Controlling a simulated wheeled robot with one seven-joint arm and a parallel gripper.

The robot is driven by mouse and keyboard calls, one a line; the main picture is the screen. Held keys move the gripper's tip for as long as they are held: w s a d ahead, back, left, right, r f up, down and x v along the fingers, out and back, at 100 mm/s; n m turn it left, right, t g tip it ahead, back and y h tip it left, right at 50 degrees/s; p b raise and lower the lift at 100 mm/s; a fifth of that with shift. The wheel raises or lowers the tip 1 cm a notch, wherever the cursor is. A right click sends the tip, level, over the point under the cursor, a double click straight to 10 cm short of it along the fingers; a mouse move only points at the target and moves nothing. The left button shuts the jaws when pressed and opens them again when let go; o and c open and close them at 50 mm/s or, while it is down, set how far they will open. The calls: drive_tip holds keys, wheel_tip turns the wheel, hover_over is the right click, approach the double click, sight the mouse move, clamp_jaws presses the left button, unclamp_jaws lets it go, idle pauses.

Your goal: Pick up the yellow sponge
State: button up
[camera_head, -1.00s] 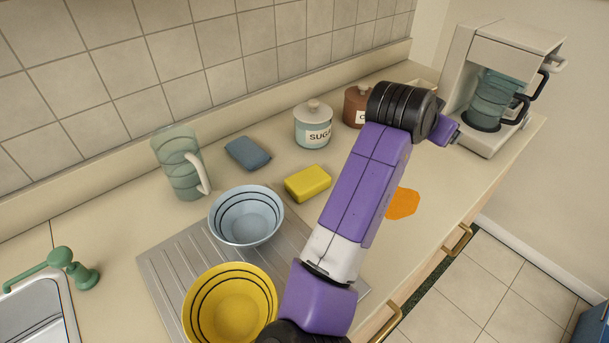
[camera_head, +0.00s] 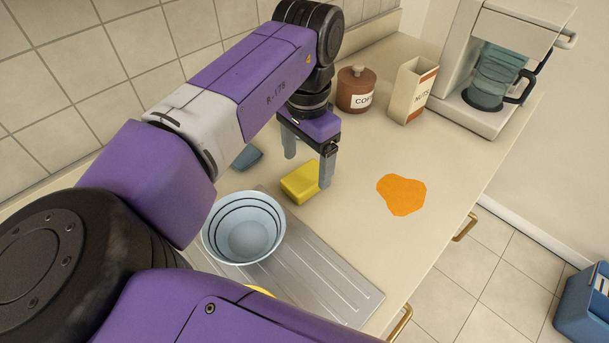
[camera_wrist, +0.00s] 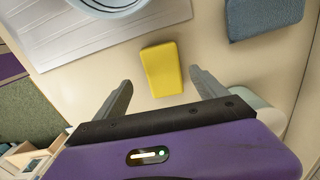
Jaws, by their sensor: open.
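The yellow sponge (camera_head: 301,182) lies on the counter just beyond the blue bowl. My gripper (camera_head: 308,166) is over it, pointing down, with one finger to each side of it in the head view. In the wrist view the sponge (camera_wrist: 162,69) lies ahead of and between the two open fingertips (camera_wrist: 163,80), and nothing is held. The right finger partly covers the sponge's edge in the head view. I cannot tell exactly how high the fingertips are above the counter.
A blue sponge (camera_head: 247,157) lies close by at the left, also in the wrist view (camera_wrist: 263,17). The blue bowl (camera_head: 244,228) stands on the drainboard (camera_head: 330,277). An orange spill (camera_head: 402,194), a coffee canister (camera_head: 355,90), a nuts box (camera_head: 409,92) and a coffee maker (camera_head: 502,65) are rightward.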

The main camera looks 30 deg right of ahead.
sight(307, 176)
drive_tip(key=f, duration=0.5)
drive_tip(key=shift+w+d, duration=0.15)
drive_tip(key=shift+w, duration=0.15)
drive_tip(key=c, duration=1.4)
drive_tip(key=shift+r, duration=0.1)
wheel_tip(307, 176, up, 10)
